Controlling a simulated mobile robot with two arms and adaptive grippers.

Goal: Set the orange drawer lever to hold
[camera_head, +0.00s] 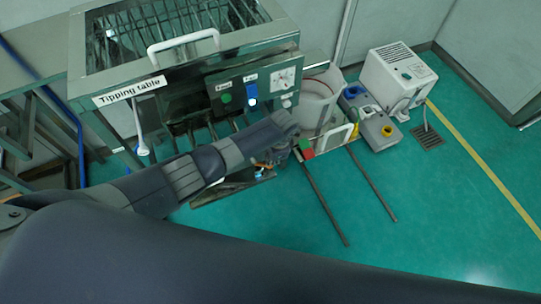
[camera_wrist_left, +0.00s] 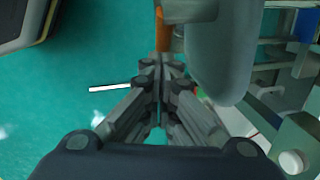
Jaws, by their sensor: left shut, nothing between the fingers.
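An orange upright bar (camera_wrist_left: 162,32), which looks like the drawer lever, stands at the top middle of the left wrist view. My left gripper (camera_wrist_left: 163,66) is shut and empty, with its fingertips just below the bar in the picture. I cannot tell whether they touch it. In the head view my left gripper (camera_head: 277,151) is below the control panel (camera_head: 254,92) of the tipping table (camera_head: 128,92). The lever is not clear there, as the arm and hand cover that area. The lever's setting cannot be read. My right gripper is not in view.
A pale grey rounded body (camera_wrist_left: 222,45) is close to the right of the fingers in the left wrist view. A white bucket (camera_head: 317,100) stands right of the panel. Two dark rails (camera_head: 325,205) extend over the floor. Green floor is free at the right.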

